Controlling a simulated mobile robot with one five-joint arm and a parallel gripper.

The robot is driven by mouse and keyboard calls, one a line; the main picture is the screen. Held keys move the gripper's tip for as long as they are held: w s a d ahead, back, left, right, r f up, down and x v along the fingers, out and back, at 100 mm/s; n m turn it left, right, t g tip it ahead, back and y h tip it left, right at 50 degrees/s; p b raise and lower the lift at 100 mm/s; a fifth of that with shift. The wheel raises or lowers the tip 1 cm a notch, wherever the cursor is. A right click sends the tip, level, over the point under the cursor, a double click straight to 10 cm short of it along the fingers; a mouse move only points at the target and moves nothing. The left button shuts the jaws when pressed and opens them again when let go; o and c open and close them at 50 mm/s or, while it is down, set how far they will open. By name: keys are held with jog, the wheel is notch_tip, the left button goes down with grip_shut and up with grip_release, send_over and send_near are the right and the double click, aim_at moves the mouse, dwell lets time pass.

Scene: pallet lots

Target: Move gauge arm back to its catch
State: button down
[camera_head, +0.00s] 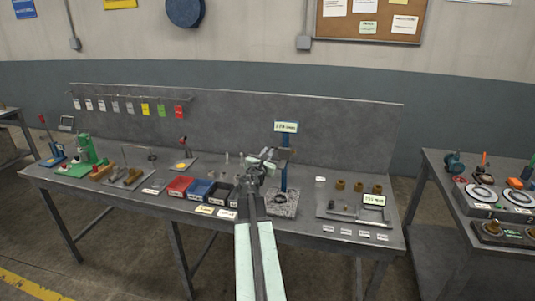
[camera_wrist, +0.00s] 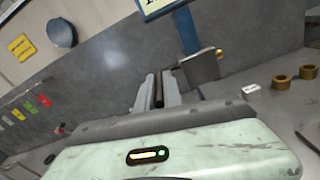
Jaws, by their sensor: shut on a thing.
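The gauge stand has a blue post (camera_head: 284,174) on a pale grey base (camera_head: 283,209), with a white sign (camera_head: 286,127) on top. The post also shows in the wrist view (camera_wrist: 187,30), with a grey block (camera_wrist: 200,67) beside it. My gripper (camera_head: 262,162) is just left of the post, above the bench. In the wrist view its fingers (camera_wrist: 158,90) are closed around a narrow dark piece (camera_wrist: 158,88), which appears to be the gauge arm. The fingers hide most of it, and I cannot make out the catch.
Red (camera_head: 179,187) and blue (camera_head: 199,189) bins stand left of my arm. A green press (camera_head: 86,150) is at the far left. The back panel (camera_head: 350,130) rises behind the bench.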

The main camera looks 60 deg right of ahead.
jog(key=shift+w+r, duration=0.15)
jog(key=shift+r, duration=0.05)
jog(key=c, duration=1.5)
grip_release()
jog(key=shift+a, duration=0.2)
jog(key=shift+d, duration=0.1)
jog(key=v, duration=0.7)
jog(key=shift+s+a, duration=0.25)
jog(key=shift+a, duration=0.1)
